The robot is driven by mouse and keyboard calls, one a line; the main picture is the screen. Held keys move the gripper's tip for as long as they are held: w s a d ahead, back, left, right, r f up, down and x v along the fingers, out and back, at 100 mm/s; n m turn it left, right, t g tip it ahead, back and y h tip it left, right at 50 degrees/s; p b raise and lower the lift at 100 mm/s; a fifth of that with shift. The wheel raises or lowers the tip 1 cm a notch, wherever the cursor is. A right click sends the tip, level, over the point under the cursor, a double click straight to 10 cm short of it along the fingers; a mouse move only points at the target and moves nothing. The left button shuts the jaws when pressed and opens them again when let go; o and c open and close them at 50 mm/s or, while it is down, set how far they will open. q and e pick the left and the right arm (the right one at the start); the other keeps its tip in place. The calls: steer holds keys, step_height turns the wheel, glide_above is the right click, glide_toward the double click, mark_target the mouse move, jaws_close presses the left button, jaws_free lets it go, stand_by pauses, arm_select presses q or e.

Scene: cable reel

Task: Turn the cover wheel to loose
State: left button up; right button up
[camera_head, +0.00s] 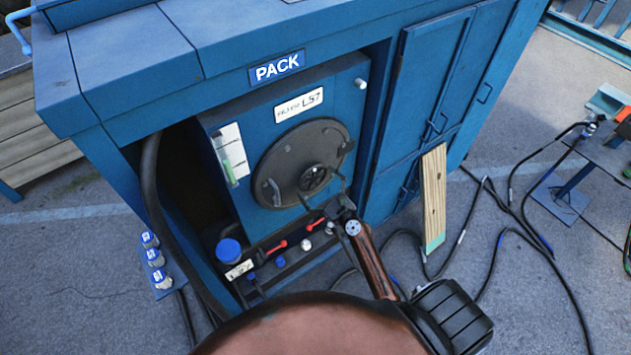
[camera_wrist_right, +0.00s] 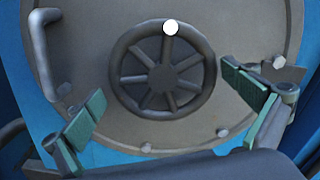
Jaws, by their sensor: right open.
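The cover wheel (camera_head: 314,179) is a dark spoked handwheel on a round grey cover (camera_head: 283,150) in the front of the blue cabinet. In the right wrist view the wheel (camera_wrist_right: 162,68) is near the middle, with a white round mark (camera_wrist_right: 170,27) on its upper rim. My right gripper (camera_head: 325,190) is in front of the lower right of the cover, close to the wheel. In the right wrist view its green-padded fingers (camera_wrist_right: 168,108) are spread wide, one on each side of the wheel, with nothing between them touching visibly. My left gripper is not in view.
A curved handle (camera_wrist_right: 45,52) stands at the cover's left. Below the cover is a ledge with red levers (camera_head: 278,246) and a blue cap (camera_head: 229,250). A wooden board (camera_head: 434,195) leans at the right. Black cables (camera_head: 530,240) lie on the ground.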

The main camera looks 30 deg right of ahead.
steer(key=shift+a, duration=0.1)
steer(key=c, duration=1)
steer(key=shift+o, duration=0.2)
